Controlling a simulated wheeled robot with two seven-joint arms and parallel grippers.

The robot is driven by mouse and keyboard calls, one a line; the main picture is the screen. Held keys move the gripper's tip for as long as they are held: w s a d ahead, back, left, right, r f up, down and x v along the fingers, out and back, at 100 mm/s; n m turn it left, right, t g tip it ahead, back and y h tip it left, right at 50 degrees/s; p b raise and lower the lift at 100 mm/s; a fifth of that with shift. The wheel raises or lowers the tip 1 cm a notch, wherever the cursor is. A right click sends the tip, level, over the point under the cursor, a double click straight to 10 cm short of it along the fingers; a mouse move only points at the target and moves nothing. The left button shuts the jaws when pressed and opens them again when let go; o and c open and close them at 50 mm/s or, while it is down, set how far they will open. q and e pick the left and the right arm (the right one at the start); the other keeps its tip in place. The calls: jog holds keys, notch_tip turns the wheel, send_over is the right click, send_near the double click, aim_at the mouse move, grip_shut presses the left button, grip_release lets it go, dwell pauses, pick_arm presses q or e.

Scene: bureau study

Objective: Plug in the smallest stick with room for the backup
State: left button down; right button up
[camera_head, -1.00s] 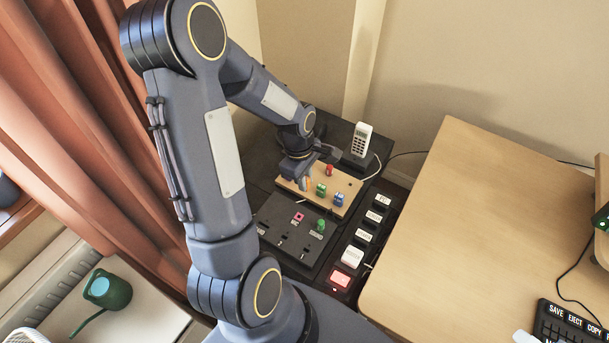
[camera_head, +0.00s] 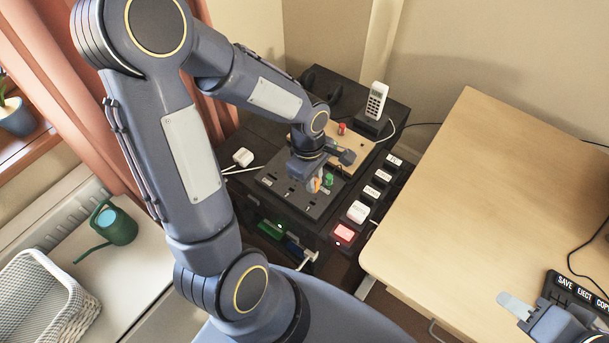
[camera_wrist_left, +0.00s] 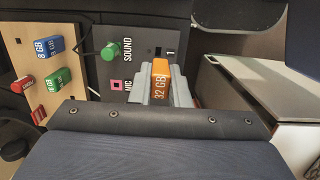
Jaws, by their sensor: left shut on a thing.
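My left gripper (camera_head: 316,182) is shut on an orange stick marked 32 GB (camera_wrist_left: 160,80). It holds the stick over the black port panel (camera_head: 300,203), its far end close to a slot marked 1 (camera_wrist_left: 158,51). I cannot tell whether the stick touches the slot. The wooden holder (camera_wrist_left: 32,58) carries a blue 8 GB stick (camera_wrist_left: 48,48), a green stick (camera_wrist_left: 58,78) whose label seems to read 16 GB, and a red stick (camera_wrist_left: 22,84). In the head view my arm hides most of them. My right gripper (camera_head: 516,305) is partly in view at the lower right; its opening is unclear.
A green plug (camera_wrist_left: 111,50) sits at SOUND beside the pink MIC jack (camera_wrist_left: 116,85). A cordless phone (camera_head: 376,100) stands behind the holder. A row of switches with a lit red one (camera_head: 344,234) runs alongside. The wooden desk (camera_head: 470,180) is mostly clear.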

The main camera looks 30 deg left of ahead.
aim_at(313, 195)
pick_arm(q)
jog(key=shift+w+a+f+b, duration=0.1)
jog(key=shift+f+b, duration=0.4)
jog(key=shift+f, duration=0.3)
jog(key=shift+f+b, duration=1.45)
jog(key=shift+f, duration=0.45)
jog(key=shift+f+b, duration=1.25)
jog(key=shift+b, duration=0.1)
jog(key=c, duration=1.3)
grip_release()
